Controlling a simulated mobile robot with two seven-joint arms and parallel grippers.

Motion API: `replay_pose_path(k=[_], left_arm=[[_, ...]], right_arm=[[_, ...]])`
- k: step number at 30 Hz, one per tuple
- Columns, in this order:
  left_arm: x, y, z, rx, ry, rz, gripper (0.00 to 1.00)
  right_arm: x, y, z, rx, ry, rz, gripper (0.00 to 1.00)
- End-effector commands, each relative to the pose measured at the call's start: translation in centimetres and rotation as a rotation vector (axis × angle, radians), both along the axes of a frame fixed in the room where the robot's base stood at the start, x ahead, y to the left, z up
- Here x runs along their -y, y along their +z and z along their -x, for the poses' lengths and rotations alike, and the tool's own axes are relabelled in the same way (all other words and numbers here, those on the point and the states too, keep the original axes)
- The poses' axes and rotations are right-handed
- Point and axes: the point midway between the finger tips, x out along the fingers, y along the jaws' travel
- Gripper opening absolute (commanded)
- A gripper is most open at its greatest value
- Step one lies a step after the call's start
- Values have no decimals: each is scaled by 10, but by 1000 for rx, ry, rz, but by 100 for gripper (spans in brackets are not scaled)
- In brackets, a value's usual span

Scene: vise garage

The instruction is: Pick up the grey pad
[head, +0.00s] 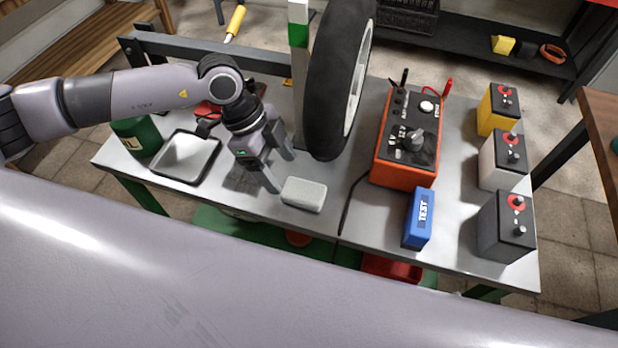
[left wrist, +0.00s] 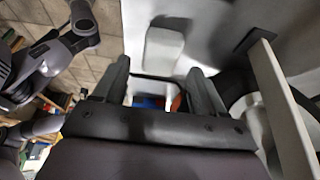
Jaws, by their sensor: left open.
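The grey pad (head: 304,194), a small light-grey block with rounded edges, lies on the workbench (head: 262,207) near its front edge. My left gripper (head: 281,172) is open and empty, its fingers pointing down just left of the pad and apart from it. In the left wrist view, the pad (left wrist: 163,50) shows ahead of the two spread fingers (left wrist: 160,85). My right gripper is not in view.
A wheel (head: 335,80) stands behind the pad. A black-rimmed tray (head: 208,171) and green can (head: 138,136) are left. An orange tester (head: 392,174), blue TEST box (head: 419,218) and several batteries (head: 507,228) are right. A black cable runs right of the pad.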

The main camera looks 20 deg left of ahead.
Motion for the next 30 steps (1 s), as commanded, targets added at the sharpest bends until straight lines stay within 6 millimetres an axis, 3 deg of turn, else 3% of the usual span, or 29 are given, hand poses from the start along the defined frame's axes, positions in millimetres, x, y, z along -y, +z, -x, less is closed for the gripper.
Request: replay_pose_path(k=[8,17,26,30], left_arm=[[11,-22,0,-2,-3,3,71],[27,-61,-1,-2,-3,5,71],[29,-65,-2,0,-2,6,71],[29,-65,-2,0,-2,6,33]], right_arm=[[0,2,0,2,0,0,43],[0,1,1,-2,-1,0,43],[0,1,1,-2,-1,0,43],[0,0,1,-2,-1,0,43]])
